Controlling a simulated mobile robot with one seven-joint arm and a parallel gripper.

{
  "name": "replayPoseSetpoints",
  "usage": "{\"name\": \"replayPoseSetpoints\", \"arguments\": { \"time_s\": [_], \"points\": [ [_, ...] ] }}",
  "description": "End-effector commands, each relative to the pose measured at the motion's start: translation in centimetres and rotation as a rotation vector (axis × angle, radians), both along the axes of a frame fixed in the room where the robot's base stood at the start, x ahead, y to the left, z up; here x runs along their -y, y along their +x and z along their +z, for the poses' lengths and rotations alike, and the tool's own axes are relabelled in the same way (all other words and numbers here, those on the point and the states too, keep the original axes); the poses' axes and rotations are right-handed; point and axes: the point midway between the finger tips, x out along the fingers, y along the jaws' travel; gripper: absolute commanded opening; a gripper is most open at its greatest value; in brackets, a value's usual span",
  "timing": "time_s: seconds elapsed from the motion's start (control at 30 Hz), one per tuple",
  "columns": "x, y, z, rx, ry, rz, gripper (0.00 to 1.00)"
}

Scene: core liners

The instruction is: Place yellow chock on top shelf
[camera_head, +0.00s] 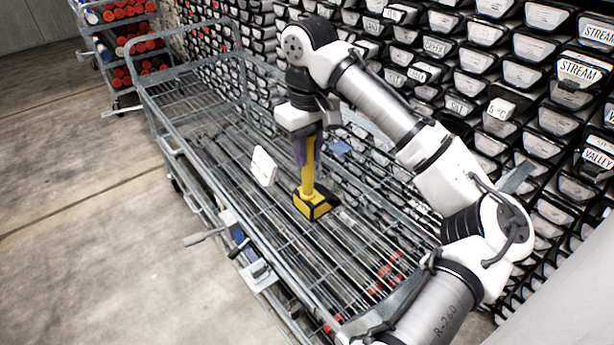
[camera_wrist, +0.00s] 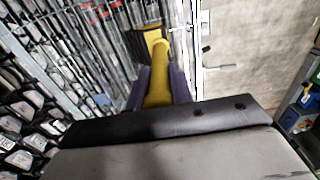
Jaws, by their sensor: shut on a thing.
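The yellow chock (camera_head: 316,203) has a dark-edged wedge base and an upright yellow handle. It stands upright, base down, over the upper wire shelf (camera_head: 215,140) of the metal cart; whether the base touches the wires I cannot tell. My gripper (camera_head: 305,150) points down, its purple fingers shut on the top of the handle. In the wrist view the yellow handle of the chock (camera_wrist: 158,80) runs between the two purple fingers of my gripper (camera_wrist: 160,88), with the base partly hidden beyond it.
A white card (camera_head: 264,166) stands left of the chock. Racks of labelled core trays (camera_head: 480,60) line the wall behind the cart. A second cart with red-ended tubes (camera_head: 125,40) is at the back left. Concrete floor (camera_head: 90,220) is clear on the left.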

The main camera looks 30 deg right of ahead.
Motion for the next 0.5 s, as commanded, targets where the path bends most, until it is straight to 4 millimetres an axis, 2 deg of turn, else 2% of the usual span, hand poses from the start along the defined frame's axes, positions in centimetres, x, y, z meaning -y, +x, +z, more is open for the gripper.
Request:
{"name": "replayPoseSetpoints", "arguments": {
  "time_s": [0.13,0.37,0.5],
  "points": [
    [0.0,0.0,-2.6,0.002,0.003,0.000,0.00],
    [0.0,0.0,-4.3,0.002,-0.001,-0.001,0.00],
    [0.0,0.0,-6.1,0.001,0.002,-0.001,0.00]
  ]
}}
